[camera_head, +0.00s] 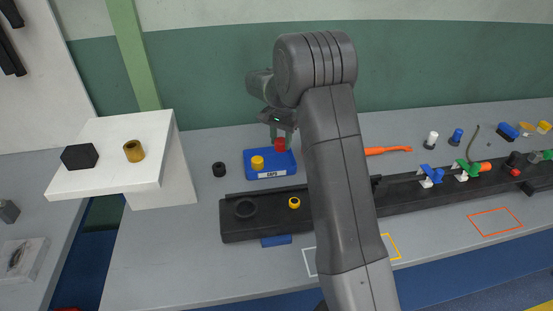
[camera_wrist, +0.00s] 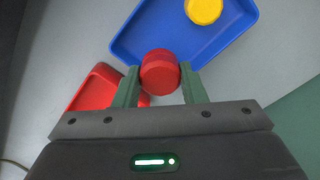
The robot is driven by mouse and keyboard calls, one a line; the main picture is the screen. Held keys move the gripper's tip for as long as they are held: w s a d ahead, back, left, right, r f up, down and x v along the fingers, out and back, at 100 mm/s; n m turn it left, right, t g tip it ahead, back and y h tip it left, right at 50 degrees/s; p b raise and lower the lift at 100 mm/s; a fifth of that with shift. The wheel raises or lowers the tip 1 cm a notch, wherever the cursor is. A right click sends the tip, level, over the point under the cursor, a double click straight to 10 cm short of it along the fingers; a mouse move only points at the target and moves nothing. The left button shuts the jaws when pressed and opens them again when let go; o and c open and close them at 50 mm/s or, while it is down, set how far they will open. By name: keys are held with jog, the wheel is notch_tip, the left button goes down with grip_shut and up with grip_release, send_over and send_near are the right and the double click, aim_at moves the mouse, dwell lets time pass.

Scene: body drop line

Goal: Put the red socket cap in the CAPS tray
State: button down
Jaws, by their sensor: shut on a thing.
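The red socket cap (camera_wrist: 160,72) is between the two green fingers of my gripper (camera_wrist: 160,88) in the wrist view. In the head view, my gripper (camera_head: 279,130) points down with the red cap (camera_head: 279,144) at its tips. The blue CAPS tray (camera_head: 262,174) is below it, and the cap appears over the tray's right part. In the wrist view the cap overlaps the near edge of the blue tray (camera_wrist: 135,45). A yellow cap (camera_head: 257,162) is in the tray; it also shows in the wrist view (camera_wrist: 204,10). The cap's height above the tray is hard to tell.
A red tray (camera_wrist: 97,84) is beside the blue one. A black cap (camera_head: 219,169) stands left of the CAPS tray. A long dark rail (camera_head: 265,227) with a yellow ring part (camera_head: 294,203) runs in front. A white stand (camera_head: 158,188) is at left.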

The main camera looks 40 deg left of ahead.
aim_at(281, 164)
jog(key=shift+f+p, duration=0.45)
jog(key=shift+f, duration=2.8)
jog(key=shift+f, duration=0.1)
jog(key=c, duration=0.9)
grip_release()
notch_tip(281, 164, up, 12)
jog(key=shift+r+b, duration=0.15)
jog(key=shift+b, duration=0.8)
